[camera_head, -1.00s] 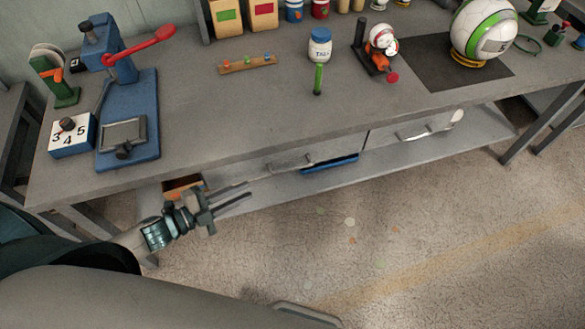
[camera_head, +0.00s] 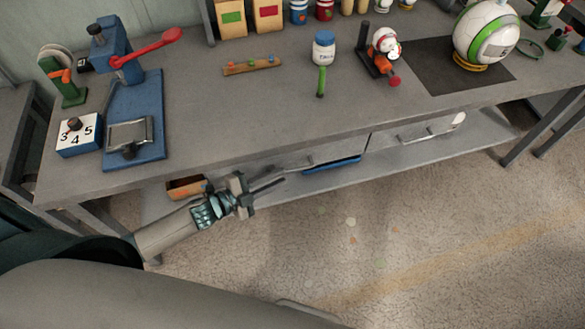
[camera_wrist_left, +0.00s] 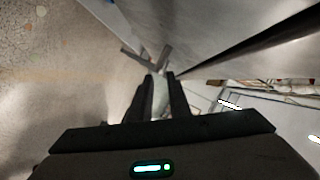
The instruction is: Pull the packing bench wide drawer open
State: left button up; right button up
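The packing bench (camera_head: 230,125) has two drawer fronts under its top. The left, wider drawer front (camera_head: 345,146) appears closed, with a grey bar handle (camera_head: 303,162). My left gripper (camera_head: 282,174) is in front of this drawer, its fingers pointing right toward the handle. In the left wrist view the fingers (camera_wrist_left: 161,88) are apart, with a grey bar (camera_wrist_left: 150,57) just beyond their tips. I cannot tell whether they touch the handle. My right gripper is not in view.
The right drawer has a pale handle (camera_head: 428,131). A blue tray (camera_head: 332,164) and an orange-brown box (camera_head: 186,187) are on the lower shelf. A blue press (camera_head: 130,115), a ball (camera_head: 486,32) and a jar (camera_head: 323,48) stand on top. The floor in front is clear.

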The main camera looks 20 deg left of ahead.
aim_at(293, 170)
pick_arm(q)
jog(key=x, duration=0.6)
jog(key=shift+w+d+p, duration=0.2)
jog(key=shift+p, duration=0.2)
grip_shut()
